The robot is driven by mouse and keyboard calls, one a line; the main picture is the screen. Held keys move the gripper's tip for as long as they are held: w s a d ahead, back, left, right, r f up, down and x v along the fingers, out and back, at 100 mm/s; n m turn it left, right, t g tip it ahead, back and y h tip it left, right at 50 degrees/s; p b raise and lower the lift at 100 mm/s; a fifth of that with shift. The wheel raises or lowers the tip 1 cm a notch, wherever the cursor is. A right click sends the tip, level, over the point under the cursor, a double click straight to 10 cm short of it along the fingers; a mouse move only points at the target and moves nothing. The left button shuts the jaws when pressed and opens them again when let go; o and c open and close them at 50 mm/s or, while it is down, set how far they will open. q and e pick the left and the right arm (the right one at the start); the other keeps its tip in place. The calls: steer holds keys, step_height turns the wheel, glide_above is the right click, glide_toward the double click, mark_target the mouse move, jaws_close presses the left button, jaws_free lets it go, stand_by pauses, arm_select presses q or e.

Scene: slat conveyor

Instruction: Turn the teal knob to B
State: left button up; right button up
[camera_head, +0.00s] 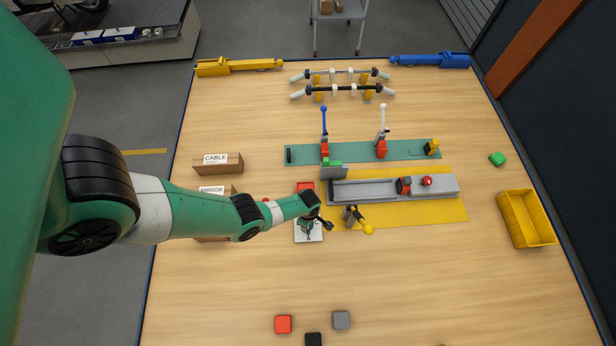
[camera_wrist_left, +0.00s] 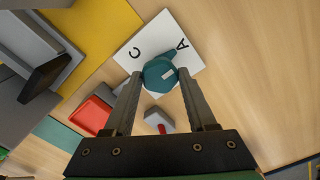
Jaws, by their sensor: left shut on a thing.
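The teal knob (camera_wrist_left: 158,76) sits on a white plate (camera_wrist_left: 136,38) in the left wrist view. The plate shows the letters C and A; no letter B can be made out. The knob's narrow end points up in that view, between C and A and nearer A. My left gripper (camera_wrist_left: 160,84) has one finger on each side of the knob and is shut on it. In the head view the plate (camera_head: 316,238) lies left of the yellow mat, with my left gripper (camera_head: 316,224) over it. My right gripper is not in view.
A lever with a yellow ball (camera_head: 368,229) stands close to the right of my left gripper. A grey rail (camera_head: 380,192) lies behind on the yellow mat (camera_head: 420,213). Boxes (camera_head: 218,163) stand at left. The front table is clear except several small blocks.

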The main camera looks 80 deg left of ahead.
arm_select(q)
steer(key=shift+m, duration=0.5)
steer(key=m, duration=0.4)
steer(key=shift+m, duration=0.3)
steer(key=m, duration=1.2)
steer(key=shift+m, duration=0.3)
steer(key=m, duration=0.5)
steer(key=shift+m, duration=0.3)
steer(key=o, duration=1.4)
steer(key=shift+c, duration=0.2)
